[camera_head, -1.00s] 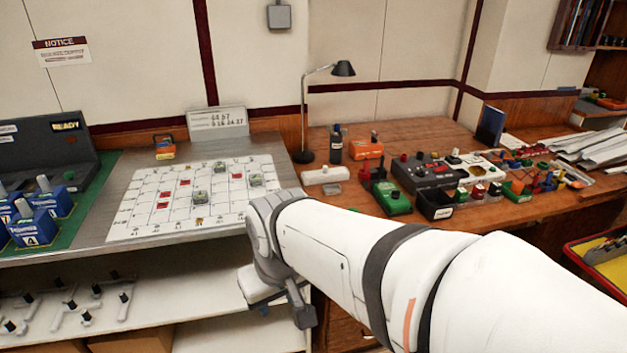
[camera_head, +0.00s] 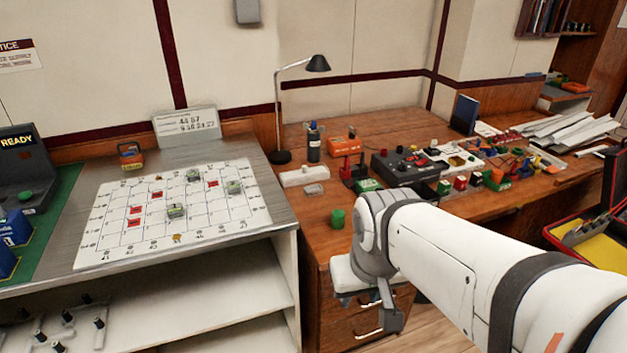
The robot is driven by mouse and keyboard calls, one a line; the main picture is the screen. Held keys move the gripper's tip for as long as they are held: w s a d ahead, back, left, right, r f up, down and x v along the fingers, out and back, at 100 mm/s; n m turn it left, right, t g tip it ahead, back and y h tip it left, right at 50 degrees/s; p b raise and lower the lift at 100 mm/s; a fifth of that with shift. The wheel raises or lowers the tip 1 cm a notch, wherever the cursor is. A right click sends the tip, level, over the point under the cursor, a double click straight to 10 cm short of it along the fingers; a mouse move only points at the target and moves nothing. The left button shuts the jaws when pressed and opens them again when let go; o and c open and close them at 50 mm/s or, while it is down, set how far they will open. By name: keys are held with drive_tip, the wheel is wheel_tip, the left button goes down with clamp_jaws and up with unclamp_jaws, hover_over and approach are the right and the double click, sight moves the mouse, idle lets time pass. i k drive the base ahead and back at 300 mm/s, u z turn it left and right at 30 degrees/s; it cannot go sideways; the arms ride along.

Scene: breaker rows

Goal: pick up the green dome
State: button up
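A small green rounded piece (camera_head: 338,218) stands by itself near the front left edge of the brown wooden desk, just left of my arm's wrist. It looks like a short green cylinder or dome; its exact top shape is too small to tell. Another green domed knob (camera_head: 25,196) is on the dark console at the far left. My gripper (camera_head: 372,300) hangs in front of the desk's drawers, below and a little right of the free-standing green piece, and does not appear to touch it. Its fingers are mostly hidden, so its opening cannot be read.
The wooden desk (camera_head: 395,130) holds a black lamp (camera_head: 281,157), a dark control box (camera_head: 405,167) and several small coloured parts at the right. A metal bench with a white grid sheet (camera_head: 110,235) stands left. A yellow-lined tray (camera_head: 590,255) is at the right.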

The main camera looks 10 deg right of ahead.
sight(338, 216)
drive_tip(key=u, duration=0.05)
drive_tip(key=i, duration=1)
drive_tip(key=z, duration=0.05)
